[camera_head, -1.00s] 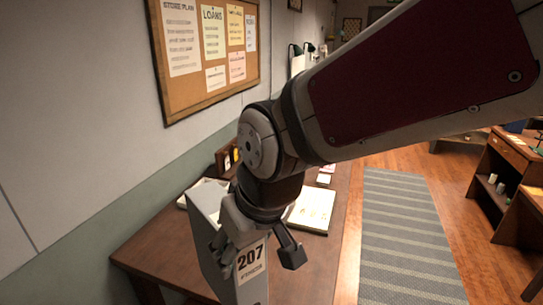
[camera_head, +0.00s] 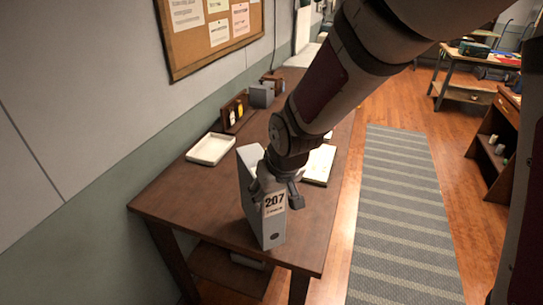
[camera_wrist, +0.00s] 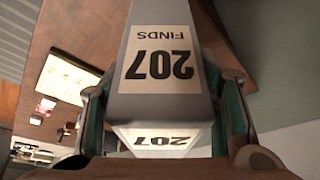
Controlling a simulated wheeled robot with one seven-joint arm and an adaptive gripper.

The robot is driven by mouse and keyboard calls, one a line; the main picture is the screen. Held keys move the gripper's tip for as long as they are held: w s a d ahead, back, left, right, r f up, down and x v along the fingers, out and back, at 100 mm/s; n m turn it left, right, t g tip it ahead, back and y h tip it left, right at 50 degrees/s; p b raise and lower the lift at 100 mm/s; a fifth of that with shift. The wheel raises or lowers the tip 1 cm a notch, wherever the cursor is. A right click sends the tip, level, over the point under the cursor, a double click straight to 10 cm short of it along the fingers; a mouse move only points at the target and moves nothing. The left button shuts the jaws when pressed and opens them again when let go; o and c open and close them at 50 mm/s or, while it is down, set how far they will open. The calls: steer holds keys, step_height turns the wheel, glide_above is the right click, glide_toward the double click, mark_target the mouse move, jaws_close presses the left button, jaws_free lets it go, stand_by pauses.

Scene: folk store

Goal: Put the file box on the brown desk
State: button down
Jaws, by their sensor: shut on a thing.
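The file box (camera_head: 262,222) is a tall grey box with a label reading 207. In the head view it stands upright at the near part of the brown desk (camera_head: 180,200), over the desktop. I cannot tell whether its base touches the wood. My gripper (camera_head: 277,190) is shut on the upper part of the file box, with fingers on either side. In the wrist view the file box (camera_wrist: 165,25) fills the middle, its label reading 207 FINDS upside down, between the fingers.
A white tray (camera_head: 210,149) lies on the desk behind the file box. An open book (camera_head: 319,164) lies to its right. A wooden rack with bottles (camera_head: 237,112) stands near the wall. The desk's near left corner is clear. A striped rug (camera_head: 400,220) lies right of the desk.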

steer(key=w+f+p, duration=0.1)
steer(key=w+f, duration=0.3)
steer(key=w, duration=0.6)
steer(key=shift+d, duration=0.15)
steer(key=shift+f, duration=0.1)
stand_by(0.3)
steer(key=c, duration=0.6)
jaws_free()
steer(key=shift+s+f, duration=0.15)
